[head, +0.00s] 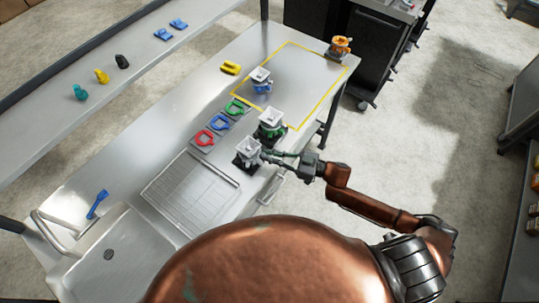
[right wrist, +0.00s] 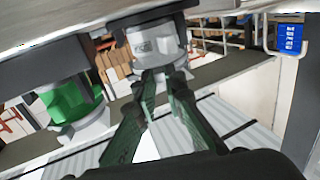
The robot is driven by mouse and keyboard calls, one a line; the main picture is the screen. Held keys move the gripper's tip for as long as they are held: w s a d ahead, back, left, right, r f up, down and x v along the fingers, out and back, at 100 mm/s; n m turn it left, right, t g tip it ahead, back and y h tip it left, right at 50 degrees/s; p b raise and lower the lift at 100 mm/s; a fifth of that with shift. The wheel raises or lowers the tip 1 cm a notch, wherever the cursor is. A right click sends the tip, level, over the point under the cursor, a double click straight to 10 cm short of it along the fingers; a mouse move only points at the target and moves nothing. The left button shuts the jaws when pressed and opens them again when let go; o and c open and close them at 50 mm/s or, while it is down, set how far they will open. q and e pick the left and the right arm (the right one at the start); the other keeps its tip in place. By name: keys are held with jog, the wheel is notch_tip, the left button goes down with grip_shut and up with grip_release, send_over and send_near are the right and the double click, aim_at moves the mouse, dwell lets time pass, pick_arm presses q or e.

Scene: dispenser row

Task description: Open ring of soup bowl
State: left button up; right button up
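The nearest dispenser (head: 247,153), grey-white on a dark stand, stands near the table's front edge. It may be the soup bowl's dispenser; no label is readable. In the right wrist view a clear grey bowl-like part (right wrist: 153,43) hangs under its dark top. My right gripper (head: 270,155) reaches in from the right beside this dispenser. In the right wrist view its two green fingers (right wrist: 165,80) are apart at the tips, just below and in front of the clear part. I cannot tell whether they touch it. No separate ring is clearly visible. My left gripper is out of view.
A green dispenser (head: 270,124) stands close beside, with a blue one (head: 261,80) and an orange one (head: 339,47) farther off. Red (head: 203,138), blue and green rings lie on grey pads. A wire rack (head: 185,195) and a sink (head: 105,255) are nearer.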

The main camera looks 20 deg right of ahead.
grip_shut()
jog(key=shift+w+d+n+g+y+b, duration=0.3)
jog(key=shift+n+g+y+b, duration=0.2)
jog(key=shift+n+g+b, duration=0.25)
jog(key=shift+w+d+f+n+g+y+b, duration=0.1)
jog(key=shift+w+n+g+y+b, duration=0.25)
jog(key=shift+g+b, duration=0.4)
jog(key=w+n+g+b, duration=0.1)
jog(key=b, duration=0.1)
jog(key=n+g+y+b, duration=0.1)
jog(key=g, duration=0.1)
jog(key=shift+w+d+f+b, duration=0.15)
jog(key=shift+w+d+b, duration=0.05)
jog(key=shift+w+b, duration=0.15)
jog(key=shift+w+r+n+g+b, duration=0.1)
jog(key=shift+w+n+g+b, duration=0.1)
jog(key=shift+n+g+b, duration=0.3)
jog(key=shift+w+r+n+g+b, duration=0.1)
jog(key=shift+w+n+g+b, duration=0.15)
jog(key=shift+g+b, duration=0.45)
jog(key=o, duration=0.6)
grip_release()
jog(key=shift+c, duration=0.2)
jog(key=shift+d, duration=0.15)
